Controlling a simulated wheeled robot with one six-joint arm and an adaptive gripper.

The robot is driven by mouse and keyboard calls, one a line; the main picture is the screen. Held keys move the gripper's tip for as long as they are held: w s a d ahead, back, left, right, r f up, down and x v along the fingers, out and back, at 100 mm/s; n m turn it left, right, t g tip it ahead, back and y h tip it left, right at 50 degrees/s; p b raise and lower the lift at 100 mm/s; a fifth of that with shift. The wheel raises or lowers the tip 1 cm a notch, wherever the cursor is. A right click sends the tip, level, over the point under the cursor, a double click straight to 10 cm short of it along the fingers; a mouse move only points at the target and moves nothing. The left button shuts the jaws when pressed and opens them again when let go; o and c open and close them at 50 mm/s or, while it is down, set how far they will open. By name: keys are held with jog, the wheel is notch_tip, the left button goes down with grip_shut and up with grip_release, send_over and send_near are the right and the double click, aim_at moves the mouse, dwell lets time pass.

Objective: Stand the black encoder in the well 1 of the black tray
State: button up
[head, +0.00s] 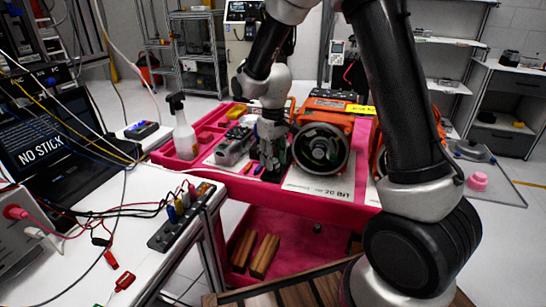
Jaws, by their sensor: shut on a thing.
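My gripper (272,165) points down over the pink cart, just left of an orange servo motor with a round black face (321,150). It is shut on a dark thing between its fingers, which fits the black encoder, but the fingers hide most of it. A grey and black part (235,148) lies on the cart top to the left of my gripper. I cannot make out the black tray or its well 1 for certain at this size.
A pink cart (230,184) carries a white spray bottle (183,135) at left and small coloured tools near my gripper. A white bench (150,190) with cables, a laptop (45,135) and a power strip (180,217) stands at front left. Wooden blocks (264,256) lie on the lower shelf.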

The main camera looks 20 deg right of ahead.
jog(key=shift+f, duration=0.25)
jog(key=shift+f, duration=0.4)
jog(key=o, duration=1.1)
jog(key=shift+c, duration=0.2)
jog(key=shift+r, duration=0.1)
jog(key=shift+c, duration=0.3)
